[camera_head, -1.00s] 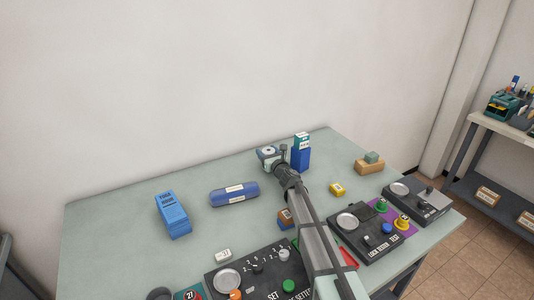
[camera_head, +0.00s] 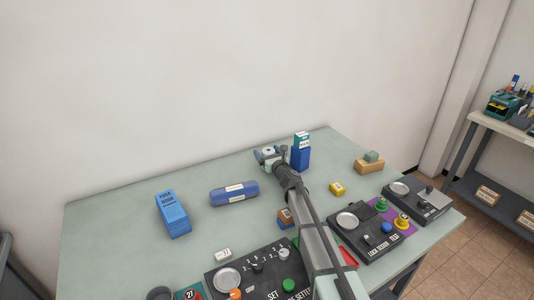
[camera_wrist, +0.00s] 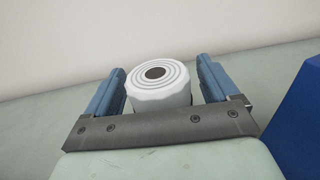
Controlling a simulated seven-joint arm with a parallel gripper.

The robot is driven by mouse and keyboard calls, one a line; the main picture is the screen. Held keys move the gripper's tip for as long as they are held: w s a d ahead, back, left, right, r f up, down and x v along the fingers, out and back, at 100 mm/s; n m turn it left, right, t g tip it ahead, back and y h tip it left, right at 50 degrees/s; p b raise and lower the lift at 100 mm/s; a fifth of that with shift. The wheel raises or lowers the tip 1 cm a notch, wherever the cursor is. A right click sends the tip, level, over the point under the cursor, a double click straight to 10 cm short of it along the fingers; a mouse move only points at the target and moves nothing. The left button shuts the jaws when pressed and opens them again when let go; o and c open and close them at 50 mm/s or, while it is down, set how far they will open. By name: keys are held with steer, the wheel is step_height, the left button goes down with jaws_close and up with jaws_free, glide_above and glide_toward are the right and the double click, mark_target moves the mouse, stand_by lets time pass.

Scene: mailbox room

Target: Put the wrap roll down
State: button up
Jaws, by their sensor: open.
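The wrap roll (camera_wrist: 158,86) is a white roll with a dark core hole. In the wrist view it stands upright on the grey-green table (camera_wrist: 40,122), between the two blue fingers of my gripper (camera_wrist: 160,80). A gap shows between each finger and the roll, so the open fingers are around it and appear not to touch it. In the head view the roll (camera_head: 267,151) shows small at the back of the table, with my gripper (camera_head: 268,158) around it. Its base is partly hidden by my gripper.
A blue block (camera_head: 300,158) with a teal-and-white box (camera_head: 301,138) on top stands close to the right of my gripper. A blue cylinder (camera_head: 234,194) and a blue box (camera_head: 173,213) are to the left. Dark control panels (camera_head: 367,232) line the front.

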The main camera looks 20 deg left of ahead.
steer(key=v, duration=0.7)
stand_by(0.3)
